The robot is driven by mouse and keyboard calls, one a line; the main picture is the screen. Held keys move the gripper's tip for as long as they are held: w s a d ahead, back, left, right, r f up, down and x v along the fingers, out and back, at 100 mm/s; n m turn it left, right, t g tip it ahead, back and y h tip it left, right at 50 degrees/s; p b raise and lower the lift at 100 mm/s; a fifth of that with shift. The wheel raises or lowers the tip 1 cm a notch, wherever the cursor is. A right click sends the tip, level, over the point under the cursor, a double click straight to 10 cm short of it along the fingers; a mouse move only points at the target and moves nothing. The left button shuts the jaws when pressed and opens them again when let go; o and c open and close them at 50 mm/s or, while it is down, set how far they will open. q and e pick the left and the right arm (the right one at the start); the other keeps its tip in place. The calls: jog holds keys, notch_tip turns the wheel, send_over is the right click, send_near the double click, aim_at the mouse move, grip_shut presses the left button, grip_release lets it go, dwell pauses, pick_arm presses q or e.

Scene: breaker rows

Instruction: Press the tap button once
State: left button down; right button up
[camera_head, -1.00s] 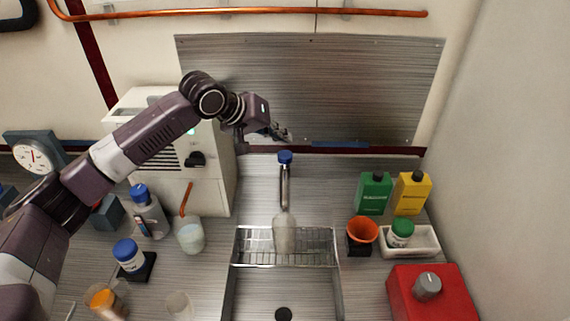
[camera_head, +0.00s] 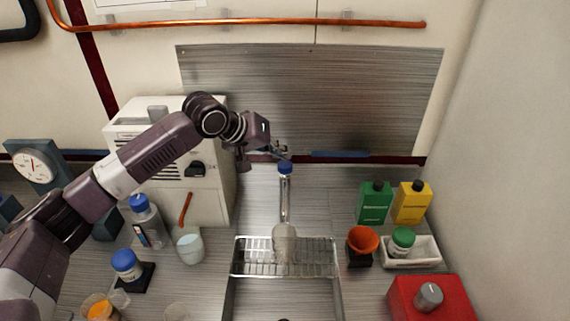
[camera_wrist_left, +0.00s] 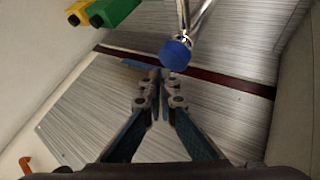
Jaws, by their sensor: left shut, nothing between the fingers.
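The tap (camera_head: 285,202) is a metal column behind the sink rack, with a round blue button (camera_head: 285,168) on its top. In the left wrist view the blue button (camera_wrist_left: 175,54) lies just beyond my fingertips. My left gripper (camera_head: 281,152) is shut and empty, just above and behind the button in the head view. The fingers also show in the wrist view (camera_wrist_left: 160,82), close together. I cannot tell whether the tips touch the button. A clear vessel (camera_head: 284,242) stands on the rack below the tap. My right gripper is not in view.
A wire rack (camera_head: 245,268) spans the sink. Green (camera_head: 374,203) and yellow (camera_head: 411,203) bottles, an orange funnel (camera_head: 363,240) and a red box (camera_head: 445,300) stand right. A white machine (camera_head: 210,140) and several containers stand left. Counter beside the tap is clear.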

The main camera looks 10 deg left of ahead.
aim_at(286, 163)
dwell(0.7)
pick_arm(q)
jog(key=shift+f+p, duration=0.3)
jog(key=shift+f, duration=0.05)
jog(key=shift+s+f, duration=0.1)
jog(key=shift+f, duration=1.05)
dwell(0.9)
jog(key=shift+r+p, duration=1.3)
jog(key=shift+r, duration=0.1)
jog(key=shift+r, duration=0.1)
